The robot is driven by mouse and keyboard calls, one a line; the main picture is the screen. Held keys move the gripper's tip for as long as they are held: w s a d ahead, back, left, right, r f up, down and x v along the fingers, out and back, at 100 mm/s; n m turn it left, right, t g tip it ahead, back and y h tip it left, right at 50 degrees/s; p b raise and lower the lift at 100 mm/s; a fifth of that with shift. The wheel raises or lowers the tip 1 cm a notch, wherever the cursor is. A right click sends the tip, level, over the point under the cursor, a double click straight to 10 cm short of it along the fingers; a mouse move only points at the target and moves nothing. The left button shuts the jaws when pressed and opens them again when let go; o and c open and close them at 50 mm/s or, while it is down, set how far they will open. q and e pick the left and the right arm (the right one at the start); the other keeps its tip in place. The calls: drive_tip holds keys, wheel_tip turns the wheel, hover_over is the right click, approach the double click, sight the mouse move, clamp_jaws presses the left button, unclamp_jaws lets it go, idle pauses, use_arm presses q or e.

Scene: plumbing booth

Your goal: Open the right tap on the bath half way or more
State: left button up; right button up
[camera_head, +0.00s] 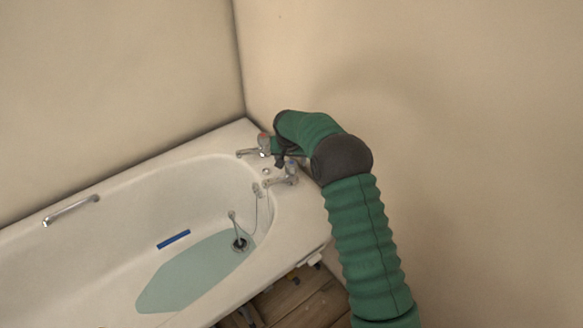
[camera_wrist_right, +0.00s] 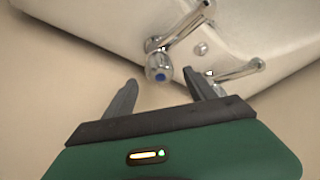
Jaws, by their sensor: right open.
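Two chrome taps stand on the corner end of the bath (camera_head: 285,215). The right tap (camera_head: 289,177), nearer to me in the head view, has a blue-marked handle. The other tap (camera_head: 262,146) stands farther back, with a reddish mark on its handle. My right gripper (camera_head: 281,160) is beside the taps, partly hidden by its own arm. The other tap (camera_wrist_right: 240,73) is at the right, partly behind a finger. Contact cannot be told. My left gripper is not in view.
The bath holds shallow bluish water (camera_head: 190,275), a plug chain (camera_head: 257,205) and a blue strip (camera_head: 174,239). A grab handle (camera_head: 70,210) is on the far rim. Walls close in behind and at the right of the taps. Wooden boards (camera_head: 295,298) show below the bath.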

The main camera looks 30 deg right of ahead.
sight(291, 163)
drive_tip(key=x, duration=0.4)
drive_tip(key=shift+w+f+b, duration=0.1)
drive_tip(key=shift+f+b, duration=0.25)
drive_tip(key=shift+b, duration=0.05)
drive_tip(key=shift+c, duration=0.5)
drive_tip(key=c, duration=1.3)
drive_tip(key=shift+r, duration=0.1)
